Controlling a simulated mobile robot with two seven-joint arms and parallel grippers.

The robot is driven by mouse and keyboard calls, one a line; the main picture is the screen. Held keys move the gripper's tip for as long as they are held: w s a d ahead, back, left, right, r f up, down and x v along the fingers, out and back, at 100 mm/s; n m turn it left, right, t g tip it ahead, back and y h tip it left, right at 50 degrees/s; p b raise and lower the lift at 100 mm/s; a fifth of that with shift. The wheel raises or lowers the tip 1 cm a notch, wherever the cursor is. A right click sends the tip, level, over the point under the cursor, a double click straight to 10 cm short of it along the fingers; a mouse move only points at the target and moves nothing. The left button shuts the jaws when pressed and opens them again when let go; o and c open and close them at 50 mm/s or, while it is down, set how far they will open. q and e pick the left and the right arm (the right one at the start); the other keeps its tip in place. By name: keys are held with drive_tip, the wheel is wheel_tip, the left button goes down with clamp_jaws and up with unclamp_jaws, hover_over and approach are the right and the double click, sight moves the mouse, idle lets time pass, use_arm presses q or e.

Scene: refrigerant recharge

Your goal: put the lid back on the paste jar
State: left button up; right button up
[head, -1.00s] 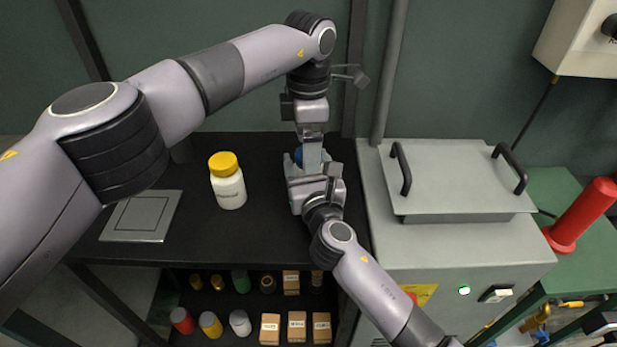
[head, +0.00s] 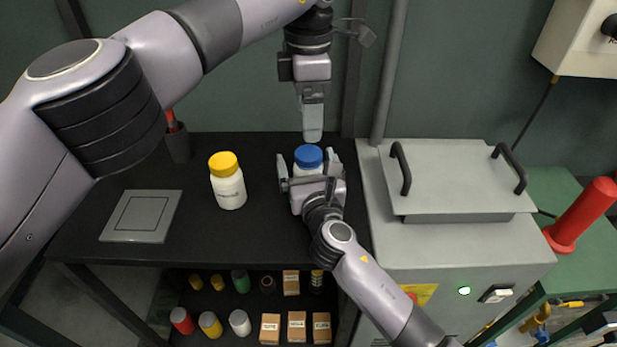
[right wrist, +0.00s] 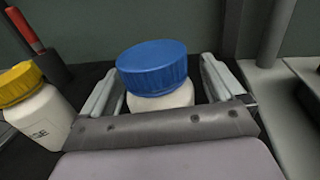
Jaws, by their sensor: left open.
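The paste jar (right wrist: 160,101) is white and stands on the black bench top, its blue lid (head: 308,156) sitting on its mouth; the lid also shows in the right wrist view (right wrist: 153,68). I cannot tell how tightly it is seated. My right gripper (head: 309,172) is open around the jar, with a finger on each side and small gaps in the right wrist view (right wrist: 160,85). My left gripper (head: 313,138) is open and empty, above and behind the lid; its fingers line up in the head view.
A white jar with a yellow lid (head: 228,182) stands to the left. A grey square plate (head: 142,216) lies farther left, and a dark holder (head: 178,145) stands at the back. A grey machine (head: 460,235) stands close on the right. The bench between plate and jars is clear.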

drive_tip(key=shift+p+v, duration=0.55)
drive_tip(key=shift+v, duration=3.05)
drive_tip(key=shift+s, duration=0.1)
